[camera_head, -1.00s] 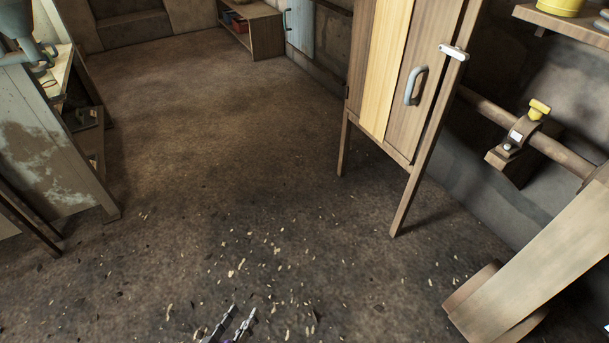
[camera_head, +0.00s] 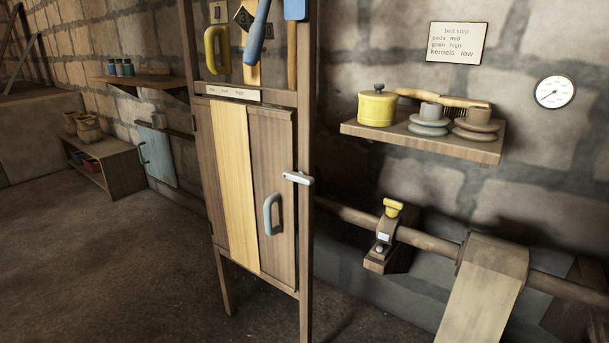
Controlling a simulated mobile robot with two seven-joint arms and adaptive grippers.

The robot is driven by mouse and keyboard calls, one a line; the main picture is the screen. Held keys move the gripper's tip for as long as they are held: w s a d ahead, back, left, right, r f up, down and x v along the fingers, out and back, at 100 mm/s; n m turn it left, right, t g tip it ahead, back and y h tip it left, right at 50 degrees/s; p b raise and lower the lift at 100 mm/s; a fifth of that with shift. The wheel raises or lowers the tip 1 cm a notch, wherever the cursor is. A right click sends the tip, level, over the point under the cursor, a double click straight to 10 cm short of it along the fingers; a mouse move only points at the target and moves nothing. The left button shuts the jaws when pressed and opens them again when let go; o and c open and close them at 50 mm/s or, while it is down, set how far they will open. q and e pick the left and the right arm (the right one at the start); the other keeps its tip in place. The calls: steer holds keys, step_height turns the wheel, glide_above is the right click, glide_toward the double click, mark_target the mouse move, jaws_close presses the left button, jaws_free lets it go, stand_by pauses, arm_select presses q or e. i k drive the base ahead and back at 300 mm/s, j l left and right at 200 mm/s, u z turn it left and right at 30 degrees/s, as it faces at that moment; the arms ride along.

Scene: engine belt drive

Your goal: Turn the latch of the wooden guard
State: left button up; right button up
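The wooden guard (camera_head: 238,185) is an upright panel of brown and pale yellow boards in a wooden frame on legs. It has a blue-grey handle (camera_head: 271,214) on its right board. The white latch (camera_head: 298,178) lies roughly level across the guard's right edge and the frame post. The guard looks closed. Neither of my grippers shows in the head view now.
A shelf (camera_head: 420,142) right of the guard holds a yellow pot (camera_head: 376,108) and stepped pulleys (camera_head: 430,121). Below it runs a shaft (camera_head: 425,241) with a yellow-topped bearing block (camera_head: 385,240) and a belt (camera_head: 480,305). Open floor (camera_head: 110,260) lies left of the guard.

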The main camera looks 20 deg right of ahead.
mark_target(299, 177)
steer(key=i+l, duration=0.15)
steer(key=l, duration=0.2)
steer(key=i+l+u, duration=0.1)
steer(key=l, duration=0.25)
steer(key=i+l, duration=0.2)
steer(key=l, duration=0.15)
steer(key=i+l+u, duration=0.1)
steer(key=l, duration=0.25)
steer(key=i, duration=0.05)
